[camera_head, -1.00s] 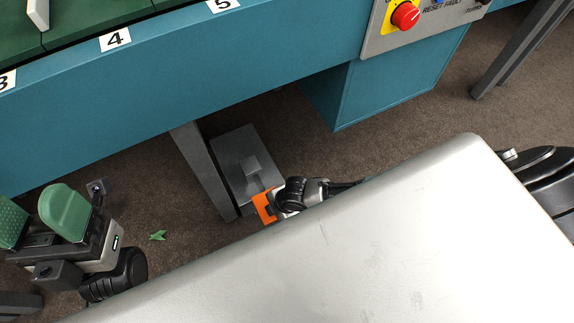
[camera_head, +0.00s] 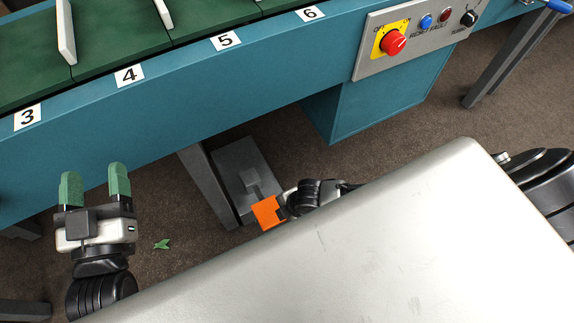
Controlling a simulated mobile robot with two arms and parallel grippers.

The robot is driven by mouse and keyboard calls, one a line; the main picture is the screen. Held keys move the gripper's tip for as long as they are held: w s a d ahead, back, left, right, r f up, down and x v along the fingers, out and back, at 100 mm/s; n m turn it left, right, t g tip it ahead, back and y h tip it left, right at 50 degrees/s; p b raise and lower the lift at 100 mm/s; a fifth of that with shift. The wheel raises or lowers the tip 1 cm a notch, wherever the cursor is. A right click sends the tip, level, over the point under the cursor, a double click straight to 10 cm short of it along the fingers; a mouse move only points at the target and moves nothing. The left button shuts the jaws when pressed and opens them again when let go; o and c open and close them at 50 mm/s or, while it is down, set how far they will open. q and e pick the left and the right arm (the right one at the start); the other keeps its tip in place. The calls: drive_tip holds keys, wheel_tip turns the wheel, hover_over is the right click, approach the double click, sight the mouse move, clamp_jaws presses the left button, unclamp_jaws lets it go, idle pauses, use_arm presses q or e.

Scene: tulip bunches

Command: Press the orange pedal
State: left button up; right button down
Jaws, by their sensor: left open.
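The orange pedal (camera_head: 267,212) is low by the floor, at the near end of a grey metal plate (camera_head: 236,162) beside the conveyor's leg. My right arm's black and white wrist end (camera_head: 308,195) is right beside the pedal, partly overlapping it. The right gripper's fingers cannot be made out there, and I cannot tell whether it touches the pedal. My left gripper (camera_head: 95,186) is at the left, with its two green fingers pointing up and apart, empty, well away from the pedal.
The teal conveyor (camera_head: 160,118) with green belt slots and number labels runs across the top. A control panel (camera_head: 420,32) with a red knob is at upper right. My silver body top hides the floor at lower right. A green leaf scrap (camera_head: 162,244) lies on the brown carpet.

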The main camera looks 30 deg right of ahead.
use_arm(q)
drive_tip(key=shift+w+a+f+g, duration=0.1)
drive_tip(key=shift+a+f+g, duration=0.05)
drive_tip(key=shift+f+g, duration=0.75)
use_arm(e)
drive_tip(key=shift+s+d+r, duration=0.15)
drive_tip(key=shift+r, duration=0.4)
idle(3.7)
